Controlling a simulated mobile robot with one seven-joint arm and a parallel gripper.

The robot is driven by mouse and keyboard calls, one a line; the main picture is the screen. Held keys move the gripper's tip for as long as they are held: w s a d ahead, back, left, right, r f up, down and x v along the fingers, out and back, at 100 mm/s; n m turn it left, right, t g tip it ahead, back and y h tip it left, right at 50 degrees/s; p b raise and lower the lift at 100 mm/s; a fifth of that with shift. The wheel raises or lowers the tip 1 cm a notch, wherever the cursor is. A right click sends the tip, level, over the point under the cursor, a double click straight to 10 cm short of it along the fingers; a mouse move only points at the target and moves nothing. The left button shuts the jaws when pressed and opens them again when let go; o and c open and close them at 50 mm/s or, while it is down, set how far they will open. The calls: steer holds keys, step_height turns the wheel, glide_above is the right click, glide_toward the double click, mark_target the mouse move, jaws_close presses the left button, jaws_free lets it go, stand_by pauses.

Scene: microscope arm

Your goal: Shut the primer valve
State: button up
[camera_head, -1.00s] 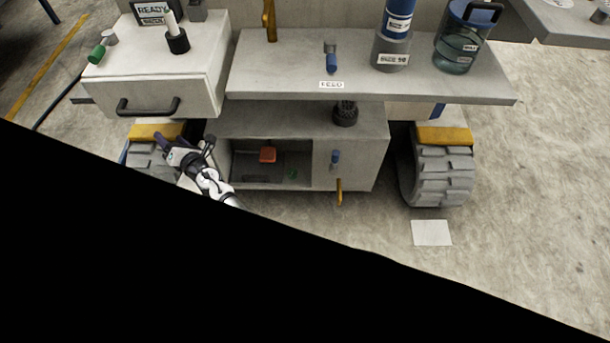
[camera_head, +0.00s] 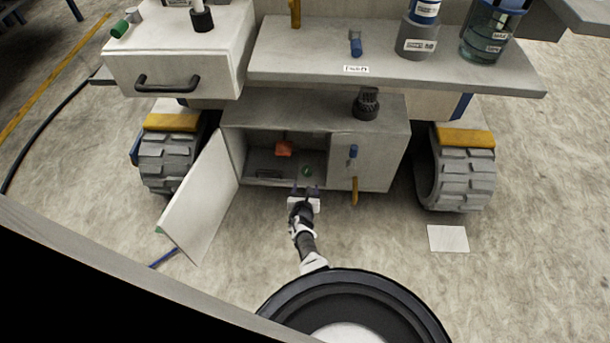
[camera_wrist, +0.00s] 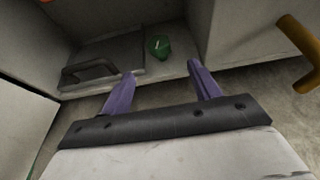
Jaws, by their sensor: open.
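No part is legibly marked as the primer valve. A small green knob (camera_head: 307,170) sits on the floor of the open cabinet (camera_head: 385,125); it also shows in the wrist view (camera_wrist: 158,46), beyond and between my fingertips, not touched. My gripper (camera_head: 306,190) is open and empty at the cabinet's front edge; its two purple fingers (camera_wrist: 162,80) point inward in the wrist view. A blue handle (camera_head: 354,152) and a yellow lever (camera_head: 354,190) are on the cabinet's right front panel. Another blue-handled fitting (camera_head: 355,43) is on the shelf above, behind a label.
The cabinet door (camera_head: 200,195) hangs open to the left. Inside are a red block (camera_head: 284,149) and a plate with a black handle (camera_wrist: 90,70). The yellow lever (camera_wrist: 300,50) stands close right of my gripper. Wheels flank the cabinet.

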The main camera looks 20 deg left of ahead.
steer(key=b+x, duration=1)
steer(key=shift+f, duration=0.3)
steer(key=shift+b+x, duration=1.1)
steer(key=shift+x, duration=0.05)
steer(key=shift+w+r, duration=0.1)
steer(key=shift+r, duration=0.15)
steer(key=c, duration=1)
